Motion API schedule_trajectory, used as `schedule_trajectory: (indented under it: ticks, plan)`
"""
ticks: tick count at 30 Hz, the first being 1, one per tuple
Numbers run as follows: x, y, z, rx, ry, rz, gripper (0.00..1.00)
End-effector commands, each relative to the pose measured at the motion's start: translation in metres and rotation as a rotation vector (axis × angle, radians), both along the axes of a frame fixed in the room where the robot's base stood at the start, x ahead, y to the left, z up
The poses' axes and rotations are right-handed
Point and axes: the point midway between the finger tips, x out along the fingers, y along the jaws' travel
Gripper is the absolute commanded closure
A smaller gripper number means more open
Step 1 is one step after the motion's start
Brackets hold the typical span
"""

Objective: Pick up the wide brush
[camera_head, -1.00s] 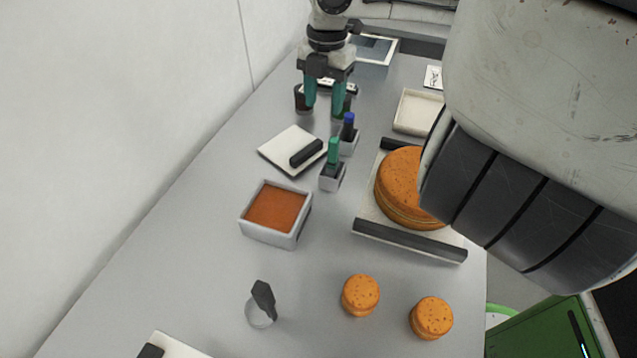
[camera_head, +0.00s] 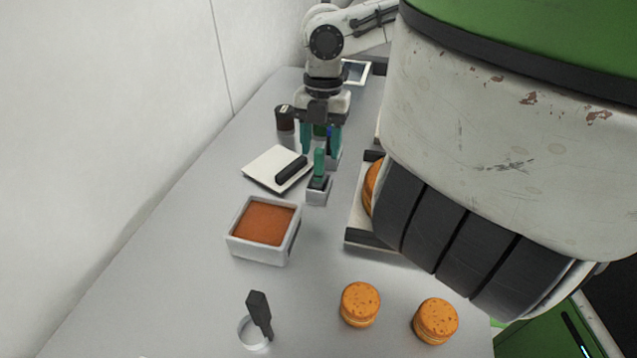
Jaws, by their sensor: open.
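I cannot tell for sure which tool is the wide brush. A green-handled tool (camera_head: 319,161) stands upright in a small grey-white holder (camera_head: 317,196). A blue-topped tool (camera_head: 329,133) stands just behind it, partly hidden by my gripper. A dark-handled tool (camera_head: 259,309) leans in a round cup (camera_head: 252,335) near the front. My gripper (camera_head: 321,151) points down with its teal fingers open and apart, at or above the upright tools. The blue top shows beside its right finger. Whether anything lies between the fingers is unclear.
A white pad (camera_head: 262,168) bears a black bar (camera_head: 291,169). A square dish with orange-brown filling (camera_head: 264,223) stands in front. Two filled rounds (camera_head: 360,303) (camera_head: 436,320) lie front right. My body hides most of a large round (camera_head: 370,186). A wall borders the left.

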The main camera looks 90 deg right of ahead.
Motion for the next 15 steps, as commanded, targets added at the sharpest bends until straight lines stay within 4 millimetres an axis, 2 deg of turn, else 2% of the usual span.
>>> schedule_trajectory:
  ticks: [9, 15]
  plan:
    - [0.004, 0.006, -0.042, 0.001, 0.001, 0.001, 0.49]
    - [0.004, 0.007, -0.049, -0.001, 0.000, 0.001, 0.49]
